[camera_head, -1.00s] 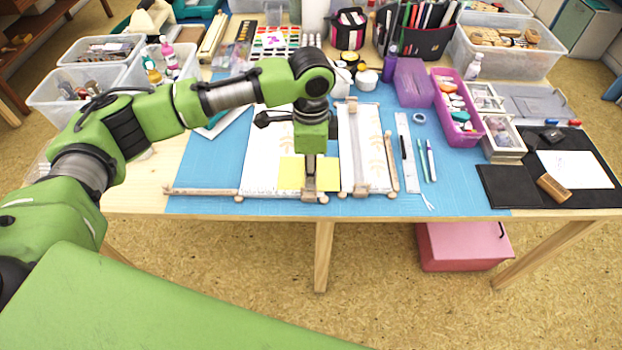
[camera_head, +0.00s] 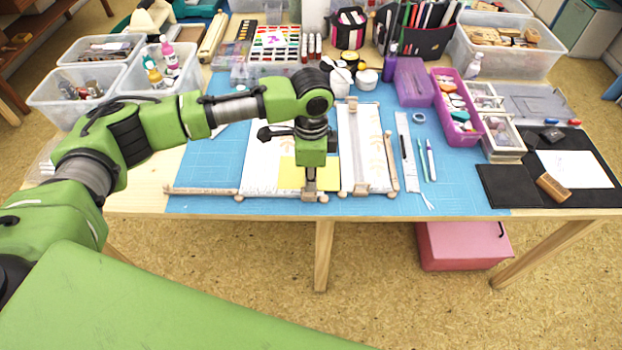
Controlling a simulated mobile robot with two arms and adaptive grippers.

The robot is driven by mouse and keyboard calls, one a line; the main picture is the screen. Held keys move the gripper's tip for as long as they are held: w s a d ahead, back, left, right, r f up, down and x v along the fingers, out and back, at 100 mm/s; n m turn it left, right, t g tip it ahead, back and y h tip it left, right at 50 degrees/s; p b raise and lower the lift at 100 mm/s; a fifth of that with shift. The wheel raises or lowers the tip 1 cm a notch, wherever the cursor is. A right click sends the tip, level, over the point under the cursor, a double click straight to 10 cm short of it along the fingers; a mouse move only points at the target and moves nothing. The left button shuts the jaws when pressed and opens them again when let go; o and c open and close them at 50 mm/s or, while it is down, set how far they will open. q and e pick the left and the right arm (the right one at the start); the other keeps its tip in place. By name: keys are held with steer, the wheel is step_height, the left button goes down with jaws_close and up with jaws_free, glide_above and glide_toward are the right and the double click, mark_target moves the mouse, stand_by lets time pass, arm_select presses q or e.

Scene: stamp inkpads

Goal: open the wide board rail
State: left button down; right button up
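The wide board (camera_head: 262,150) is a white patterned board on the blue mat, with a yellow sheet (camera_head: 289,172) on its front part. A wooden bar (camera_head: 202,191) reaches left from its front left corner. A wooden piece (camera_head: 309,197) shows at its front edge, directly below my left gripper (camera_head: 309,184). My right gripper is not in view.
The blue mat (camera_head: 208,160) is clear to the left.

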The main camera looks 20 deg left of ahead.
arm_select(q)
steer(key=w+a+r+p, duration=0.1)
steer(key=w+r+p, duration=0.3)
steer(key=r+p, duration=0.3)
steer(key=w+a+r+p, duration=0.1)
steer(key=w+r+p, duration=0.2)
steer(key=r+p, duration=0.5)
step_height(320, 180, up, 3)
steer(key=shift+w+a+r, duration=0.2)
steer(key=shift+w+a, duration=0.05)
steer(key=shift+w, duration=0.1)
